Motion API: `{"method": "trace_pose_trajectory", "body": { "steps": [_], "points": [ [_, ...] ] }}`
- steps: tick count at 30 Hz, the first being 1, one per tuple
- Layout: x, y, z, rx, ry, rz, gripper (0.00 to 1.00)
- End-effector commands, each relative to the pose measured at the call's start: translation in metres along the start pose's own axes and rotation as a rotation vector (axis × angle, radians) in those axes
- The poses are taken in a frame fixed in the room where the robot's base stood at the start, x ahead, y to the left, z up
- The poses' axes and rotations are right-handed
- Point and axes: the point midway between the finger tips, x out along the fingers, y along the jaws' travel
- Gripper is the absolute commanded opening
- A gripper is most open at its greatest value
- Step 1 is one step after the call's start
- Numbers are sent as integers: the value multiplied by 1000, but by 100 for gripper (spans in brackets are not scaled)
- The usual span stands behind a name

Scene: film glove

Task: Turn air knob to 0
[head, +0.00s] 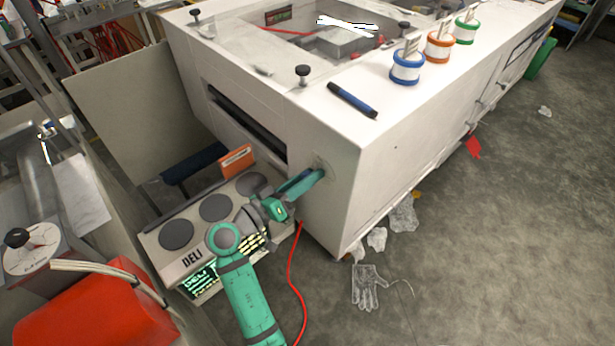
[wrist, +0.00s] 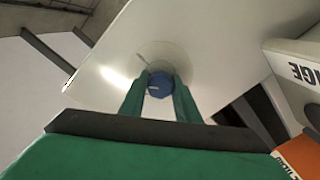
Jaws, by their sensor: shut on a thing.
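The air knob (wrist: 160,85) is a blue knob on a round pale dial plate (wrist: 165,55) on the white machine's end panel, seen in the wrist view. My gripper (wrist: 160,92) has its two green fingers on either side of the knob and is shut on it. In the head view my gripper (head: 318,174) reaches the end panel of the white machine (head: 325,200), and its fingers hide the knob. A short dark pointer line or mark shows on the dial plate at the knob's upper left. I cannot read any numbers on the dial.
A red cable (head: 291,270) hangs to the floor. A clear glove (head: 369,288) lies on the floor. Open floor (head: 500,240) lies to the right.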

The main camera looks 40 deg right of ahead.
Motion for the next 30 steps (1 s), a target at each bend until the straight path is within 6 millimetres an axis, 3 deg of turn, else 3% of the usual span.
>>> {"method": "trace_pose_trajectory", "body": {
  "steps": [18, 30],
  "points": [
    [-1, -3, 0, -580, 3, -3, 7],
    [-1, -3, 1, -847, 1, -2, 7]
  ]
}}
